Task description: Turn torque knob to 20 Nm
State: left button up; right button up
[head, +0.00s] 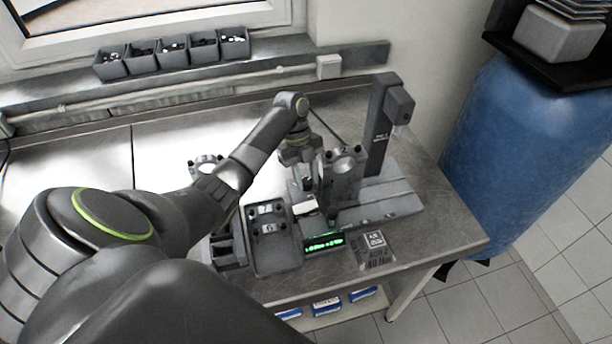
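A torque unit with a lit green display (324,243) sits at the front of the grey fixture on the bench; its digits are too small to read. The torque knob cannot be made out clearly; the area just behind the display is partly covered by my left gripper. My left arm reaches in from the left and bends down, with the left gripper (318,203) low over the fixture, close behind the display. Whether its fingers are open or touch anything cannot be told. My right gripper is not in view.
A grey upright post (383,125) stands behind the fixture base (395,205). A connecting-rod-like metal part (343,172) stands beside the gripper. A grey tray (272,252) lies left of the display, a printed card (375,250) right. Small bins (172,52) line the back ledge.

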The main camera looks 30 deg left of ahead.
pick_arm(q)
jog(key=c, duration=0.4)
jog(key=shift+r+n+t+p, duration=0.2)
jog(key=shift+n+t+p, duration=0.2)
jog(key=shift+n+p, duration=0.6)
jog(key=shift+s+n+t+h+p, duration=0.15)
jog(key=shift+n+t+h+p, duration=0.25)
jog(key=shift+n+p, duration=0.85)
jog(key=n+t+p, duration=0.1)
jog(key=n+p, duration=0.1)
jog(key=n+t+p, duration=0.1)
jog(key=n+p, duration=0.1)
jog(key=n, duration=0.1)
jog(key=shift+s+y, duration=0.1)
jog(key=shift+y, duration=0.2)
jog(key=shift+n+t+p, duration=0.4)
jog(key=shift+n+t, duration=0.1)
jog(key=shift+n, duration=0.65)
jog(key=shift+f+n+t+y, duration=0.15)
jog(key=shift+n+t+y, duration=0.15)
jog(key=shift+n, duration=0.6)
jog(key=n, duration=0.2)
jog(key=n+t+y, duration=0.1)
jog(key=n, duration=0.1)
jog(key=shift+s+d+n+y, duration=0.15)
jog(key=shift+n+y, duration=0.15)
